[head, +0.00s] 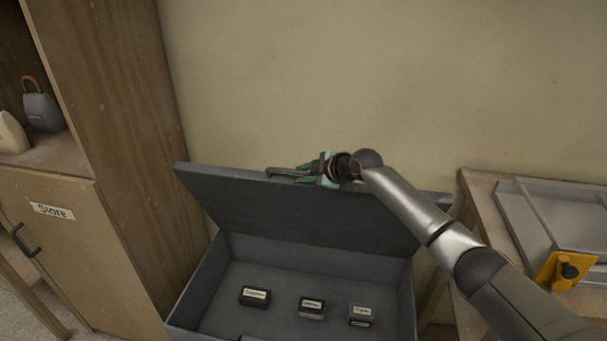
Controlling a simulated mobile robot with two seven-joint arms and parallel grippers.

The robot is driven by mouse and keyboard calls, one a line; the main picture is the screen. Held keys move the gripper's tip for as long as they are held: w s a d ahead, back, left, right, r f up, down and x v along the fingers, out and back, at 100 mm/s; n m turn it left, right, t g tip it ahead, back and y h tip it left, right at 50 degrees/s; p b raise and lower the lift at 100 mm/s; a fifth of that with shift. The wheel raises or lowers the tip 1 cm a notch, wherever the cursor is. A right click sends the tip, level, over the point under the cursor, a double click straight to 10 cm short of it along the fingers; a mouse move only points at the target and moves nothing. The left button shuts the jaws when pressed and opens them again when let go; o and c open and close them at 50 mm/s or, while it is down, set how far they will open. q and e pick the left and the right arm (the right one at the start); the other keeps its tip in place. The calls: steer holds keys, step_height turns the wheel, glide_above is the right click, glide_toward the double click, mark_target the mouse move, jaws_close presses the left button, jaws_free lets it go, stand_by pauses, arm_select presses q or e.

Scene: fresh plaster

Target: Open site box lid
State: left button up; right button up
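The dark grey site box (190,300) stands against the wall with its lid (300,207) raised and tilted steeply up toward the wall, so the inside shows. A dark bar handle (282,171) sits at the lid's top edge. My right gripper (312,175) is at that edge, beside or around the handle. Its fingers are small and partly hidden, so I cannot tell whether they are shut on it. My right arm covers the lid's upper right part. My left gripper is not in view.
Inside the box lie three small labelled dark blocks, left (254,297), middle (311,308) and right (361,315). A wooden cabinet (75,240) marked "Store" stands close on the left. A wooden table (480,205) with a grey tray-like item (520,222) and yellow part (556,273) is on the right.

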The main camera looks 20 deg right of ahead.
steer(key=shift+o, duration=1.4)
steer(key=shift+s+d+r, duration=0.1)
steer(key=v, duration=1.2)
steer(key=shift+r, duration=0.15)
steer(key=shift+c, duration=0.2)
